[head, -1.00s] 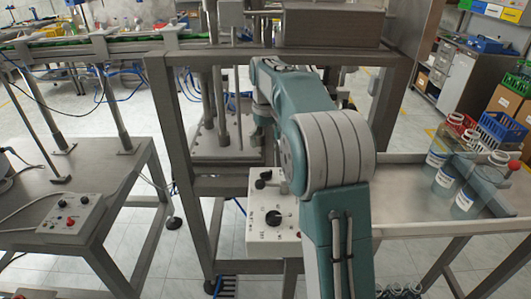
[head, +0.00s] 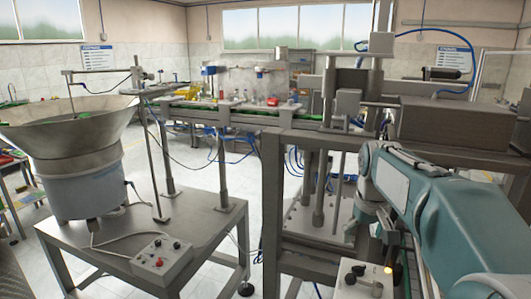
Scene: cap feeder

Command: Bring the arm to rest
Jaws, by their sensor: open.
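My teal and grey arm reaches in from the right edge in the head view and bends down at its wrist. My gripper (head: 386,238) shows only in part below the wrist, small and dark, above the control box (head: 352,287) with a black knob and a lit yellow lamp. It is open and I see nothing held in it. The forearm hides much of what lies behind it.
A metal frame (head: 272,200) with posts and a grey housing (head: 455,122) stands close around my arm. A feeder bowl (head: 70,120) and a second control box (head: 158,262) stand on the left table (head: 205,222). A conveyor (head: 240,114) runs behind. Floor shows between the tables.

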